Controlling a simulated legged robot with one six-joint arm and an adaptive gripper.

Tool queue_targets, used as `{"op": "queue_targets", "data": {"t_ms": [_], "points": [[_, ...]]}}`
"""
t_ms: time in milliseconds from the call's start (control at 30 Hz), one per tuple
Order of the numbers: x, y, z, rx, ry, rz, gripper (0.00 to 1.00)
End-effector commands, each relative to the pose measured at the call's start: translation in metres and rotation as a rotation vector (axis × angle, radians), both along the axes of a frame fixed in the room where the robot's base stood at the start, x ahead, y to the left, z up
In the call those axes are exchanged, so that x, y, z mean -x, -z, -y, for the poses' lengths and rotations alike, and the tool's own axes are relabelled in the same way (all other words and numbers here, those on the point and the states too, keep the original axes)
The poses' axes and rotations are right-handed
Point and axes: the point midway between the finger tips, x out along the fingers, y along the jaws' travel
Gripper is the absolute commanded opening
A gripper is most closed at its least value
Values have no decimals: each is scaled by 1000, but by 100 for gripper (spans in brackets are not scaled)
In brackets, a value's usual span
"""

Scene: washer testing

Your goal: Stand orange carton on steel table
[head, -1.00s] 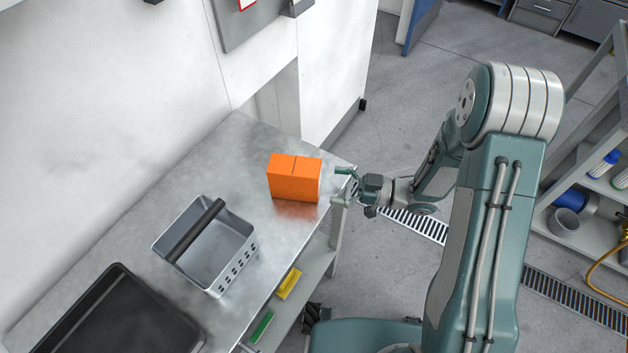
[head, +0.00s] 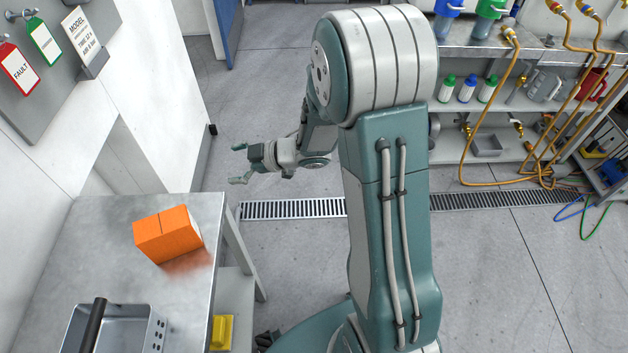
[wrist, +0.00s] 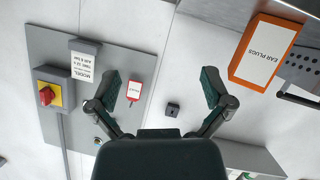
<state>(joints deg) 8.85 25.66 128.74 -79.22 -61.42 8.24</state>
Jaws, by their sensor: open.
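The orange carton (head: 168,236) rests on the steel table (head: 95,225), near its far right corner. A seam crosses its top. In the wrist view the carton (wrist: 250,50) is at the upper right, with a white label reading "EAR PLUGS" facing the camera. My gripper (head: 239,164) is open and empty, beyond the table's far right corner in the head view and apart from the carton. In the wrist view its two fingers (wrist: 161,88) are spread wide with only the wall and panel behind them; the carton is to the right of them.
A grey metal basket (head: 125,325) with a dark handle stands on the table nearer me. A tag panel (head: 55,62) hangs on the wall at left. A yellow object (head: 221,332) is below the tabletop. Floor right of the table is open, with shelves (head: 530,135) behind.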

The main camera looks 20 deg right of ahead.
Motion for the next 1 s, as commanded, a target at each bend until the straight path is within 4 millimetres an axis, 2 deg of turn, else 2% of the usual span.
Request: {"op": "queue_targets", "data": {"t_ms": [33,100,200,367,467,567,700,833,1000], "points": [[-10,-18,8,57,84,31,100],[-21,-37,24,128,212,52,100],[-28,-66,48,209,396,62,100],[-15,-110,88,288,679,25,100],[6,-133,109,307,840,-32,100],[36,-149,124,303,981,-118,100],[89,-163,133,271,1130,-274,100],[145,-167,128,220,1211,-454,100],[208,-164,108,158,1219,-674,100]]}}
